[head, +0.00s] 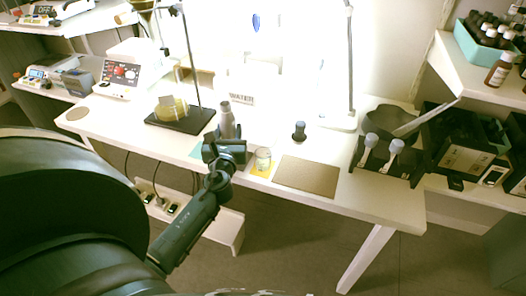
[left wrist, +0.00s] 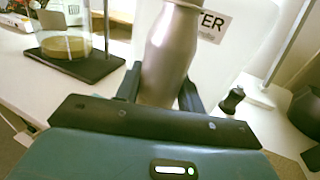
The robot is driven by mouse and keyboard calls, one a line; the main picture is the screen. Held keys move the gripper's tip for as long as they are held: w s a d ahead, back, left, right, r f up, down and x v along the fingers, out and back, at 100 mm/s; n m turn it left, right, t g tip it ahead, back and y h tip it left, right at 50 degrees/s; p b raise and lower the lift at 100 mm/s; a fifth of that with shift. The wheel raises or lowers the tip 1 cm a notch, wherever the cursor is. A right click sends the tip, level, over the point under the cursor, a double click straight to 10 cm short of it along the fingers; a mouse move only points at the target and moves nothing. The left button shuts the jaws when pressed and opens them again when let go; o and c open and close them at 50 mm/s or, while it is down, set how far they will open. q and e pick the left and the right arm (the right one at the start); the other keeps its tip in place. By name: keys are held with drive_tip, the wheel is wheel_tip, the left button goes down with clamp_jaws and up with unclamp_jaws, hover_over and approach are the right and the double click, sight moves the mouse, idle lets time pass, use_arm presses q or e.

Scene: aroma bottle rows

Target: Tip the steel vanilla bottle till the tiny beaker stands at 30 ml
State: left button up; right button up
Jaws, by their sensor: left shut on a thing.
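The steel bottle (head: 226,120) stands upright, as far as I can tell, near the front edge of the white table. My left gripper (head: 227,146) is shut on it. In the left wrist view the steel bottle (left wrist: 170,55) rises between the two dark fingers (left wrist: 160,92), and its top is cut off by the frame. The tiny beaker (head: 263,158) stands on a yellow mat (head: 260,171) just right of the gripper in the head view; its fill level is too small to read. The beaker is not visible in the left wrist view. My right gripper is not in view.
A small dark stopper (head: 299,131) and a brown mat (head: 307,176) lie to the right. A lamp (head: 349,80) and a black rack (head: 386,163) stand farther right.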

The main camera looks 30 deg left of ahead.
use_arm(q)
drive_tip(key=s+a+r+p, duration=0.1)
drive_tip(key=a+r+p, duration=0.3)
drive_tip(key=shift+s+a+r+p, duration=0.2)
drive_tip(key=shift+a+r+p, duration=0.1)
drive_tip(key=shift+r, duration=0.1)
drive_tip(key=shift+d, duration=0.1)
idle(0.3)
